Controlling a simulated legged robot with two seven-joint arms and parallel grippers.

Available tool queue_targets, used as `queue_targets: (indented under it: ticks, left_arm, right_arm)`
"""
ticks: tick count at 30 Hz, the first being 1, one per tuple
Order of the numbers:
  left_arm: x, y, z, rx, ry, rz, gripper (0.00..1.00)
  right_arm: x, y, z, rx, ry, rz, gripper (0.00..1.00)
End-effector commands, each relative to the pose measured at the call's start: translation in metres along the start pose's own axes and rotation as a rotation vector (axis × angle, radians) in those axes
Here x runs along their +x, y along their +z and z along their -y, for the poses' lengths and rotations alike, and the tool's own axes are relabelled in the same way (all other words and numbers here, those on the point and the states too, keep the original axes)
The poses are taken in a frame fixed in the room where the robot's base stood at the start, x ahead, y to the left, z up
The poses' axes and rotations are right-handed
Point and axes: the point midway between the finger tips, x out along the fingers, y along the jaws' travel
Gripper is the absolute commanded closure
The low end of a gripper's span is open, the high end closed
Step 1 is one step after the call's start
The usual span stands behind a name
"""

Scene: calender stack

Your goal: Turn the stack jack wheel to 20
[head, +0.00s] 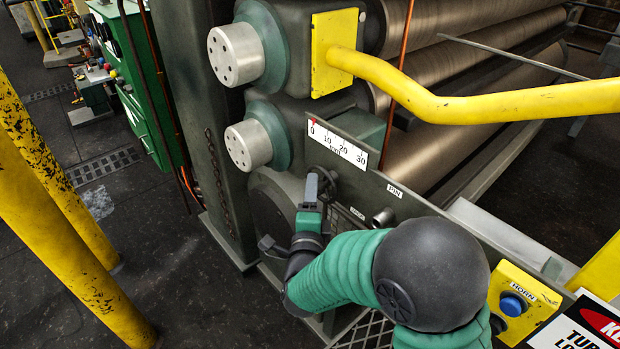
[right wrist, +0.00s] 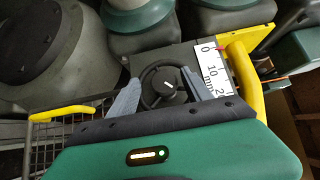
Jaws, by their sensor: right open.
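The stack jack wheel (right wrist: 165,86) is a small dark handwheel with a white mark on its hub. In the head view the wheel (head: 327,180) sits below the scale, partly hidden by my gripper. The white scale (head: 338,145) reads 0 to 30 mm, and its red pointer (head: 313,122) is at 0. The scale also shows in the right wrist view (right wrist: 213,70). My right gripper (head: 318,184) is at the wheel. In the right wrist view its two grey fingers stand apart on either side of the wheel; I cannot tell whether they touch it. My left gripper is out of view.
A yellow rail (head: 470,103) crosses above right of the scale. Two metal roll ends (head: 236,55) stick out at upper left of the wheel. A knob (head: 383,217) and a yellow horn box (head: 518,303) are to the right. Yellow posts (head: 60,230) stand at the left.

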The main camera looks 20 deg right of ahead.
Motion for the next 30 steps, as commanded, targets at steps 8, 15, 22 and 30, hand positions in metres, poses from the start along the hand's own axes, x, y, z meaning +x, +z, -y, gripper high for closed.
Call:
queue_targets:
  ticks: [8, 15, 22, 30]
  left_arm:
    - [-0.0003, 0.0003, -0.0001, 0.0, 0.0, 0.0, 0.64]
    - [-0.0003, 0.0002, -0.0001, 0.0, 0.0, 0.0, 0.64]
    - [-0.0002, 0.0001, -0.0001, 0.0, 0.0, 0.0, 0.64]
    - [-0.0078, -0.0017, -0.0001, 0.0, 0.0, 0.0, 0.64]
  right_arm:
    - [-0.0004, -0.0005, -0.0004, 0.0, 0.0, -0.001, 0.42]
    - [0.0009, -0.0001, -0.0014, -0.001, 0.002, -0.001, 0.74]
    - [0.0005, -0.0002, -0.0022, -0.001, 0.004, -0.001, 1.0]
    - [0.0003, -0.0006, 0.0001, -0.022, 0.027, -0.001, 1.0]
